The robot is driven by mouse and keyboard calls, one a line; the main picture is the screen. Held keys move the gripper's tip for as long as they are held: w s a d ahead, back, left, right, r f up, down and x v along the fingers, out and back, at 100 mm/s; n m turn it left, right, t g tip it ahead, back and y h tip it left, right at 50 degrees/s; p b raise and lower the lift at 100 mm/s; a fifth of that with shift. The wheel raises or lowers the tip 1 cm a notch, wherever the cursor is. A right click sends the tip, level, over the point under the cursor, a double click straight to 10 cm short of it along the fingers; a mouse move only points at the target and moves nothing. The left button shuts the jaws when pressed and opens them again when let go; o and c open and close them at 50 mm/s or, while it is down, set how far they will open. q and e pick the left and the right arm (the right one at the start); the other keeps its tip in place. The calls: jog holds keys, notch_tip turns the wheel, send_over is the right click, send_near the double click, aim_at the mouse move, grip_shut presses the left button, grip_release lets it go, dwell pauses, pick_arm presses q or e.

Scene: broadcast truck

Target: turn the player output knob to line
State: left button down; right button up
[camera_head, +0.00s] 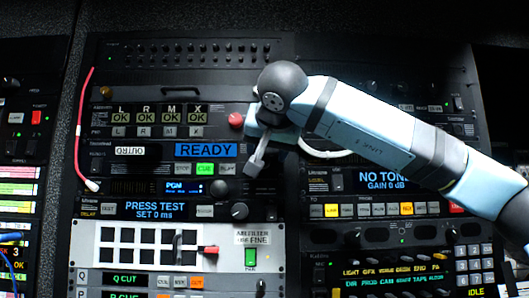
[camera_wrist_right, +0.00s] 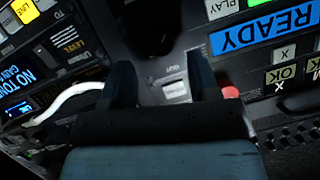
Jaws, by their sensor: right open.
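The player panel shows a blue READY display (camera_head: 206,150), with a green CUE button (camera_head: 205,169) below it. My right gripper (camera_head: 252,168) is in front of the panel just right of the display, its fingers pointing down and left. My left gripper is out of view.
A red button (camera_head: 235,120) sits above my gripper, and a dark round knob (camera_head: 239,211) below it. A white cable (camera_head: 325,153) loops under my right arm. A red cable (camera_head: 80,125) hangs at left. A white button panel (camera_head: 150,262) lies lower down.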

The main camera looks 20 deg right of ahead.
aim_at(264, 158)
jog(key=p+x, duration=0.1)
jog(key=x, duration=0.2)
jog(key=shift+w, duration=0.25)
jog(key=shift+w+f, duration=0.25)
jog(key=shift+w, duration=0.05)
jog(key=shift+c, duration=0.5)
jog(key=c, duration=0.7)
jog(key=shift+c, duration=0.6)
jog(key=shift+f+b, duration=0.1)
jog(key=shift+b, duration=0.2)
